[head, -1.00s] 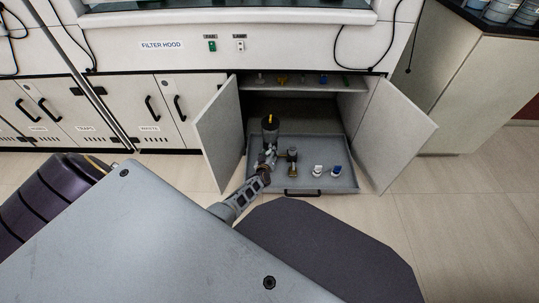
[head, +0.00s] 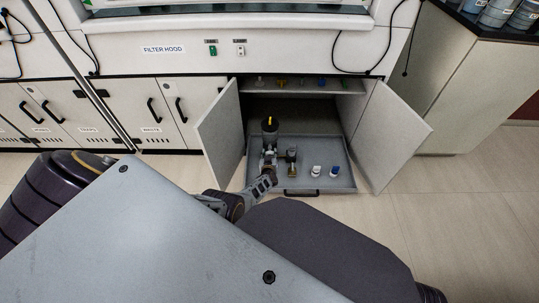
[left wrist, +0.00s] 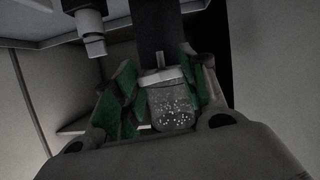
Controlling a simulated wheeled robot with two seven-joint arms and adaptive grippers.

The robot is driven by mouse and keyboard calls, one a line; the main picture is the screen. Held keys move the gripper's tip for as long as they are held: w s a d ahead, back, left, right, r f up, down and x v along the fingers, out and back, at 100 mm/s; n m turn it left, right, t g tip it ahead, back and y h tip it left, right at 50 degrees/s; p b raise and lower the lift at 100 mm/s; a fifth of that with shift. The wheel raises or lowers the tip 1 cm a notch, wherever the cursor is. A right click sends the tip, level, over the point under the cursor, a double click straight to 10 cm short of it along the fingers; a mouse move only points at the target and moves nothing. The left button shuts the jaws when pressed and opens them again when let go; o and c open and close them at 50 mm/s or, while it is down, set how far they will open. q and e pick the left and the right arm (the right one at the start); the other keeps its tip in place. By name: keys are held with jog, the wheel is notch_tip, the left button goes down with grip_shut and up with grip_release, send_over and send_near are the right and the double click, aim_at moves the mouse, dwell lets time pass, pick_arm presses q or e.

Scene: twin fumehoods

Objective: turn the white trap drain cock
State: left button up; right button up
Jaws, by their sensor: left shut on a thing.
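The clear trap bowl (left wrist: 171,108) with pale specks sits between my left gripper's green-padded fingers in the left wrist view. The white drain cock (left wrist: 158,66), a thin stem with a crossbar, shows at the bowl's upper end, between the fingertips. My left gripper (left wrist: 160,75) is shut on the cock, though the exact contact is hard to see. In the head view, my left gripper (head: 268,172) reaches into the open cabinet at the upright filter assembly (head: 269,128) and hides the cock. My right gripper is not in view.
Floor is free at right.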

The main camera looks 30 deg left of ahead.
pick_arm(q)
jog(key=shift+m+y, duration=0.3)
jog(key=shift+m, duration=0.1)
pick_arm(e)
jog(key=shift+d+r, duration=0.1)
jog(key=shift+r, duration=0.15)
pick_arm(q)
jog(key=o, duration=1)
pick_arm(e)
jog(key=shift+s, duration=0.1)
pick_arm(q)
jog(key=shift+a, duration=0.1)
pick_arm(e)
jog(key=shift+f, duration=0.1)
